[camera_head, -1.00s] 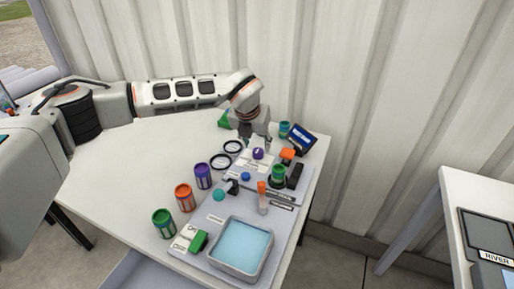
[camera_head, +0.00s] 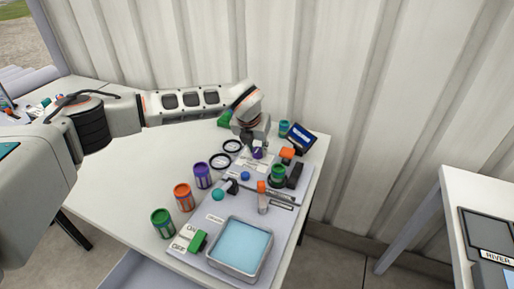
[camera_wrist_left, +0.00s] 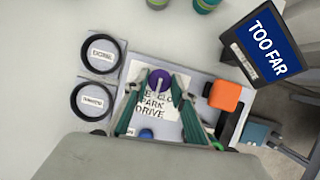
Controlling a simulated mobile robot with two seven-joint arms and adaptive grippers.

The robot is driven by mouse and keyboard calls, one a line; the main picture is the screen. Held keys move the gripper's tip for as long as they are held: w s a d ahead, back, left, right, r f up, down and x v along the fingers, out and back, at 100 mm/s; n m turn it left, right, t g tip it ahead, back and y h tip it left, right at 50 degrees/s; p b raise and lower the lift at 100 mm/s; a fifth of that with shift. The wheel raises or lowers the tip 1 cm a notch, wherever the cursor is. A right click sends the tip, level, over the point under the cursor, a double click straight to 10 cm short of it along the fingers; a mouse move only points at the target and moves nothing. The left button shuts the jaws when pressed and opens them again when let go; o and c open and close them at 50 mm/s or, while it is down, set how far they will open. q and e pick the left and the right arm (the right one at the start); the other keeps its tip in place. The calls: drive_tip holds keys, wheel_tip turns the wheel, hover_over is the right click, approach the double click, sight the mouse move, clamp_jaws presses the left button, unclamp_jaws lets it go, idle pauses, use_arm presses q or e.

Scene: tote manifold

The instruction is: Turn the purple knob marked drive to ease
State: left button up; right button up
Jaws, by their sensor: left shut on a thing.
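The purple knob (camera_wrist_left: 159,80) with a pale pointer line stands on a white card (camera_wrist_left: 157,113) printed with partly covered words, "PARK" and "DRIVE" among them. It also shows in the head view (camera_head: 257,153), partly hidden by my gripper. My left gripper (camera_wrist_left: 157,84) reaches down over it, one finger on each side, shut on the knob. A tilted screen (camera_wrist_left: 262,42) beside the panel reads "TOO FAR"; it also stands at the back right in the head view (camera_head: 300,137). My right gripper is not in view.
An orange block (camera_wrist_left: 225,95) sits close to the right of the knob. Two black-rimmed labelled rings (camera_wrist_left: 103,54) lie to the left. Jars (camera_head: 183,196) and a blue-filled tray (camera_head: 240,248) stand nearer the front. The table's left part is clear.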

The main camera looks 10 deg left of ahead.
use_arm(q)
drive_tip(key=m+h, duration=0.1)
drive_tip(key=m, duration=0.1)
drive_tip(key=m+h, duration=0.1)
drive_tip(key=m, duration=0.2)
drive_tip(key=shift+a+g+p, duration=0.15)
drive_tip(key=shift+g+p, duration=0.15)
drive_tip(key=shift+p, duration=0.05)
drive_tip(key=shift+w+m+g+h+b, duration=0.1)
drive_tip(key=shift+m+g+h+b, duration=0.25)
drive_tip(key=shift+m, duration=0.85)
drive_tip(key=shift+w+m+g+h+b, duration=0.1)
drive_tip(key=shift+m+g+h+b, duration=0.2)
drive_tip(key=shift+m, duration=0.9)
drive_tip(key=o, duration=1.1)
drive_tip(key=shift+s, duration=0.1)
drive_tip(key=shift+a+r, duration=0.1)
drive_tip(key=shift+v, duration=5.95)
